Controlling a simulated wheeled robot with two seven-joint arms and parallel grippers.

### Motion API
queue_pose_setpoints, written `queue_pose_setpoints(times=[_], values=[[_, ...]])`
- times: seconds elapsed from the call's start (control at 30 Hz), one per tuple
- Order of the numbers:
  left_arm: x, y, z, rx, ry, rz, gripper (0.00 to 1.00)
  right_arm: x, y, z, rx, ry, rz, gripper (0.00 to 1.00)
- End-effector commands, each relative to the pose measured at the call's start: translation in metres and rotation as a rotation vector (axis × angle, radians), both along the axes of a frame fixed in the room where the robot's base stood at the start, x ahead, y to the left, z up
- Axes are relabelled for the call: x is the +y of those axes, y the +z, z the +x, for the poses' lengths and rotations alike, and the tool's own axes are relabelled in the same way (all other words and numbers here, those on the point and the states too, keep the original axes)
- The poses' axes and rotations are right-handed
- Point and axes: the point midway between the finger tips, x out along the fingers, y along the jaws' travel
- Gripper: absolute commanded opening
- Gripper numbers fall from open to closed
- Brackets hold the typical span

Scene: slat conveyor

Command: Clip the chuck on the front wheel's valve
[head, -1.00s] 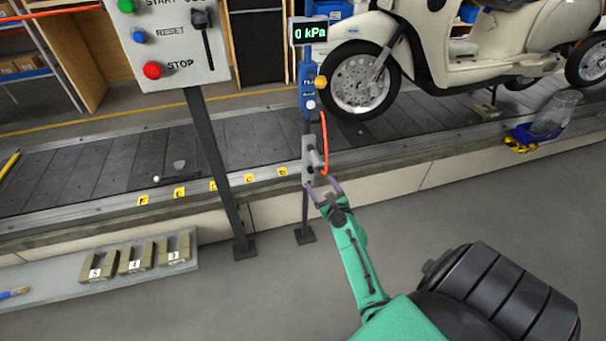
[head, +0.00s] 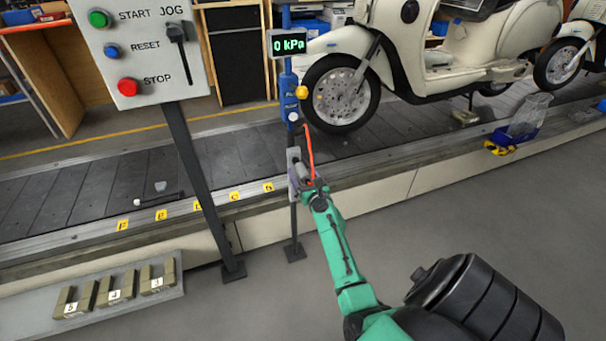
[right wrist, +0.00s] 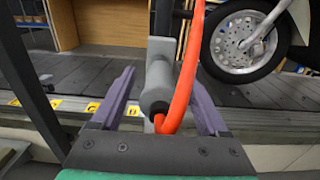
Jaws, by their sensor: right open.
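The front wheel (head: 341,94) of the cream scooter stands on the conveyor, and it also shows at the upper right in the right wrist view (right wrist: 243,40). Its valve is too small to make out. The grey chuck (right wrist: 158,85) with an orange hose hangs at its holder (head: 294,172) on the inflator post. My right gripper (head: 305,186) is at the holder. In the right wrist view my right gripper (right wrist: 163,100) is open, with one purple finger on each side of the chuck and hose. My left gripper is not in view.
The inflator's display (head: 288,43) reads 0 kPa. A control panel (head: 143,50) on a dark post stands left of it. A blue bin (head: 515,134) with a clear container is at the conveyor's right edge. Labelled blocks (head: 115,287) lie on a low shelf at left.

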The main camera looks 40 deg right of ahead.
Motion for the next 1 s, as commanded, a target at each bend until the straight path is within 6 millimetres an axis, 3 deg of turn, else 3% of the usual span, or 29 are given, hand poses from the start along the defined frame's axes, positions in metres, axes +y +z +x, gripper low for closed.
queue_pose_setpoints(times=[0.1,0.3,1.0], values=[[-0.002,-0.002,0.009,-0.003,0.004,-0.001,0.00,-0.005,-0.002,0.015,-0.001,0.000,0.000,0.78],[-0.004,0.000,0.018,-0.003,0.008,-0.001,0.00,-0.010,0.000,0.027,0.000,0.000,0.000,0.78],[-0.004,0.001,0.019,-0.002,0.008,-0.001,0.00,-0.010,0.000,0.027,0.000,0.000,0.000,0.78]])
